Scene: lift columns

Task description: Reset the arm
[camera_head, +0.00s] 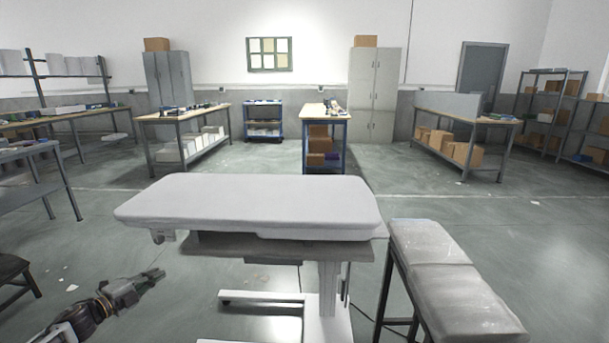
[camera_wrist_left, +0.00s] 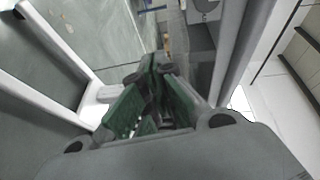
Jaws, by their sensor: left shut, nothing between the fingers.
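My left gripper (camera_head: 152,277) is at the lower left of the head view, to the left of and below the white padded table, with its fingers pointing right. It is shut and empty. In the left wrist view its dark green fingers (camera_wrist_left: 152,95) lie close together, with nothing seen between them. My right gripper is not in view.
The white padded table (camera_head: 250,205) stands on a white lift column (camera_head: 326,285) right in front. A grey cushioned bench (camera_head: 440,275) is close at its right. A dark stool (camera_head: 14,275) is at far left. Workbenches, cabinets and shelves line the back; open floor lies between.

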